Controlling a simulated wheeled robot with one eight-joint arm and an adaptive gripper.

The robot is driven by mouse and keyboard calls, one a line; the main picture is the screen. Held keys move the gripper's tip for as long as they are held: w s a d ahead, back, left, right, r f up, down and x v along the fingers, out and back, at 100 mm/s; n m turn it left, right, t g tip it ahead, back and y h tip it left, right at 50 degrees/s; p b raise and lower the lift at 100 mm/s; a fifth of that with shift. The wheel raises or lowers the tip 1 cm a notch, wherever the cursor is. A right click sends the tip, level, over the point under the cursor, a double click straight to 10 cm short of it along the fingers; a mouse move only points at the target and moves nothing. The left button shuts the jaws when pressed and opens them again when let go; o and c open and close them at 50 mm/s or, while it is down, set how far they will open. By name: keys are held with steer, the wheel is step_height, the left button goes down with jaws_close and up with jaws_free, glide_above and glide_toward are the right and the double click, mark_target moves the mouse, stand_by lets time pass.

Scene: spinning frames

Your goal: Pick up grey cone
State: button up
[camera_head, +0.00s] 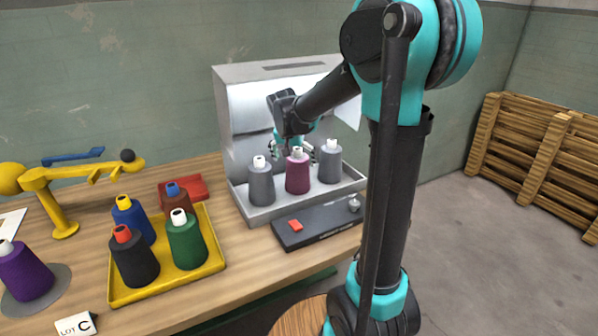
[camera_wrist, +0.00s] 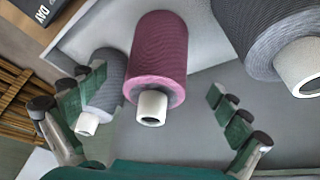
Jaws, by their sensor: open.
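Two grey cones with white tips stand in the grey tray (camera_head: 262,215), either side of a maroon cone (camera_head: 298,174). One grey cone (camera_head: 261,185) is on the left and the other grey cone (camera_head: 329,164) on the right. My gripper (camera_head: 296,147) is open and empty behind and above the maroon cone, partly hidden by it. In the wrist view the maroon cone (camera_wrist: 158,60) lies between the spread fingers (camera_wrist: 152,98). The right-hand grey cone (camera_wrist: 104,95) shows beside the left fingers, partly covered; the left-hand grey cone (camera_wrist: 265,35) looms at upper right. I cannot tell any contact.
A metal panel (camera_head: 245,105) stands behind the tray. A black scale (camera_head: 318,224) with a red block lies in front. A yellow tray (camera_head: 215,262) holds several coloured cones at left; a purple cone (camera_head: 25,272) and yellow stand (camera_head: 50,205) are farther left. Pallets (camera_head: 540,150) lean at right.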

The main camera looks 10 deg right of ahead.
steer(key=shift+x, duration=3.55)
steer(key=shift+d, duration=0.15)
steer(key=shift+c, duration=0.2)
steer(key=c, duration=1.7)
